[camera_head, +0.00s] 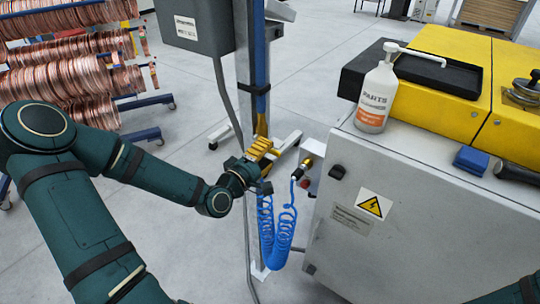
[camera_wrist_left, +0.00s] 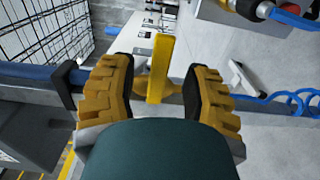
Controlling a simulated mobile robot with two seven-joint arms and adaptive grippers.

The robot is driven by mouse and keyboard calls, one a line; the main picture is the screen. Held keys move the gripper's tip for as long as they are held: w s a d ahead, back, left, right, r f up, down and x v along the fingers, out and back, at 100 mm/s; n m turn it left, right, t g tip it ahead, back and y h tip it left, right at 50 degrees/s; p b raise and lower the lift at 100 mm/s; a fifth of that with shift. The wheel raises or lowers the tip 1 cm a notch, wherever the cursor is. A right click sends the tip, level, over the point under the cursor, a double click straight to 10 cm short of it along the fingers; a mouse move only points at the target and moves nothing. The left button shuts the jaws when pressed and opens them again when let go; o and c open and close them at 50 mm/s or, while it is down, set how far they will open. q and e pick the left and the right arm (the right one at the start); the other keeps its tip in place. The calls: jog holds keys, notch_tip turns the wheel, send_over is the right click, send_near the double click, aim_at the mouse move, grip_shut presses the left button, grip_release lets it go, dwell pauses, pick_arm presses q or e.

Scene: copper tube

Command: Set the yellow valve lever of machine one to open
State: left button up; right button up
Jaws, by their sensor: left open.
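The yellow valve lever (camera_wrist_left: 160,68) shows in the left wrist view as a flat bar standing across the blue pipe (camera_wrist_left: 40,72), on a yellowish valve body. My left gripper (camera_wrist_left: 157,92) is open, with one ribbed finger on each side of the lever and a gap visible on both sides. In the head view my left gripper (camera_head: 258,150) is at the blue pipe (camera_head: 260,70) on the grey post. A small yellow part (camera_head: 262,124) shows just above the fingers there; the rest of the valve is hidden. My right gripper is out of view.
A coiled blue hose (camera_head: 272,232) hangs just right of the gripper, from a fitting on the grey machine cabinet (camera_head: 400,225). A grey box (camera_head: 195,25) is on the post above. A white pump bottle (camera_head: 377,98) stands on the cabinet. Copper coils (camera_head: 75,75) are at left.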

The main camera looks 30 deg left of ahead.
pick_arm(q)
jog(key=shift+w+d, duration=0.1)
jog(key=shift+w, duration=0.95)
grip_shut()
jog(key=shift+r, duration=0.15)
